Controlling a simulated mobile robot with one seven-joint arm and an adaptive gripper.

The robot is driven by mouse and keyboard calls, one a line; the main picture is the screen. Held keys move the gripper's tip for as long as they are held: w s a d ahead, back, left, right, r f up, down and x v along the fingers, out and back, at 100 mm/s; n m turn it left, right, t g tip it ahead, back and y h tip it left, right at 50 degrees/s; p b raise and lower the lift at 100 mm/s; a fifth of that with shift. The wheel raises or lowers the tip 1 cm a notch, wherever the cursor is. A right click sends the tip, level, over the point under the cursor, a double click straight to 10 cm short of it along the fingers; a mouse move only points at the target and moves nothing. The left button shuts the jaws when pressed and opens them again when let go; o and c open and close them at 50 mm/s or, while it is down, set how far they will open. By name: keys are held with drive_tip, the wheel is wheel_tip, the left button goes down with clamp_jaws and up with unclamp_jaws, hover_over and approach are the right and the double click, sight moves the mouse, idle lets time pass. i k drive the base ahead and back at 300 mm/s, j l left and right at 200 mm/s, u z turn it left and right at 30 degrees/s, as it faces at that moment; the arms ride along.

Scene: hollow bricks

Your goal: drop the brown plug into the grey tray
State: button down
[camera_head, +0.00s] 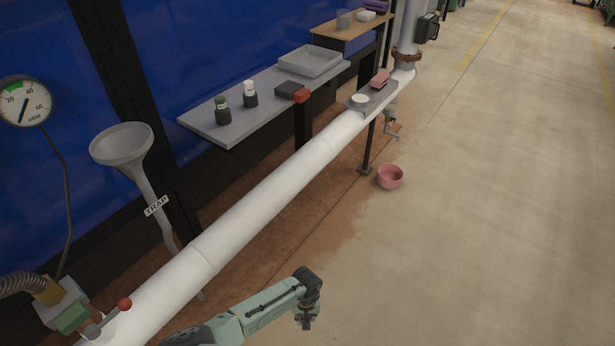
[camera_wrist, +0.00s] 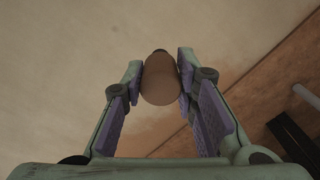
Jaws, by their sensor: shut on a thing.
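My gripper (camera_wrist: 161,82) is shut on the brown plug (camera_wrist: 161,80), a rounded brown piece with a dark end, held between the two fingertips in the wrist view. In the head view my gripper (camera_head: 305,322) hangs low at the bottom centre, over the floor, and the plug cannot be made out there. The grey tray (camera_head: 310,62) is a shallow rectangular tray on the far end of the grey shelf, well apart from my gripper. No contents show in it.
The grey shelf (camera_head: 205,121) also bears two small bottles (camera_head: 222,110) and a dark and red block (camera_head: 292,91). A long white pipe (camera_head: 255,203) runs between my arm and the shelf. A pink bowl (camera_head: 390,177) stands on the floor. The floor at right is clear.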

sight(316, 63)
drive_tip(key=i+l+u, duration=0.2)
drive_tip(key=i+l, duration=0.6)
drive_tip(key=i, duration=0.1)
